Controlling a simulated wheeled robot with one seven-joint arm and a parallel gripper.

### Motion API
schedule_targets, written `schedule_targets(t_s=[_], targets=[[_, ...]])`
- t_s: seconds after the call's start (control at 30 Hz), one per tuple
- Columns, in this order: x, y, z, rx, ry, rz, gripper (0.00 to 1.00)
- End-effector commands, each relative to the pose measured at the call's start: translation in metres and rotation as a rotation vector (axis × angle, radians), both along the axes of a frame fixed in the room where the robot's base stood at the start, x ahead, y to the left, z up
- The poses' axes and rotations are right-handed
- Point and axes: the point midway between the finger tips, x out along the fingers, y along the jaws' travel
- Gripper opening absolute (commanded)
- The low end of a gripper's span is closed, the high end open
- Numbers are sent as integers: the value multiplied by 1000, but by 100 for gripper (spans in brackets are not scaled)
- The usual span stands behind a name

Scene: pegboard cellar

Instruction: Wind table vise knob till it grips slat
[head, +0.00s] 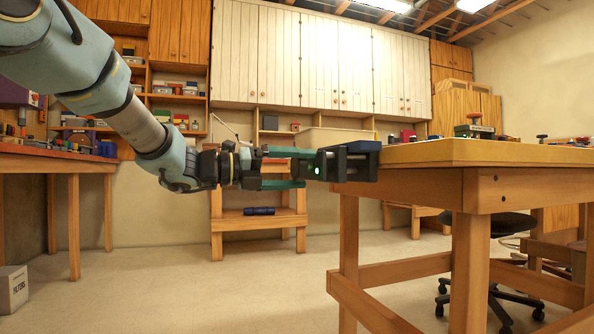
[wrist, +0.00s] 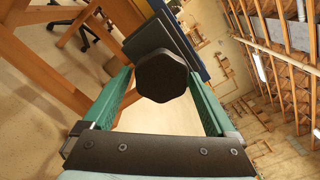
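The dark, many-sided knob (wrist: 163,77) faces the wrist camera. My gripper (head: 311,168) reaches the vise from the left, its green fingers spread on either side of the knob. The fingertips lie very close to the knob's edges; whether they touch is unclear. The jaws' hold on the slat is hidden.
The wooden workbench (head: 500,153) fills the right, with small items on top. A black stool (head: 490,225) stands beneath it. A bench with tools (head: 60,160) is at the left, and a small wooden stand (head: 258,223) is behind my arm. Open floor lies between.

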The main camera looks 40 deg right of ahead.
Motion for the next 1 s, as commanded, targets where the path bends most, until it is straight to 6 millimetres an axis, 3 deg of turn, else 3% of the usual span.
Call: schedule_targets(t_s=[0.37,0.8,1.0], targets=[[2,4,2,-1,0,1,100],[30,75,3,0,2,3,100],[38,96,2,-1,0,1,100]])
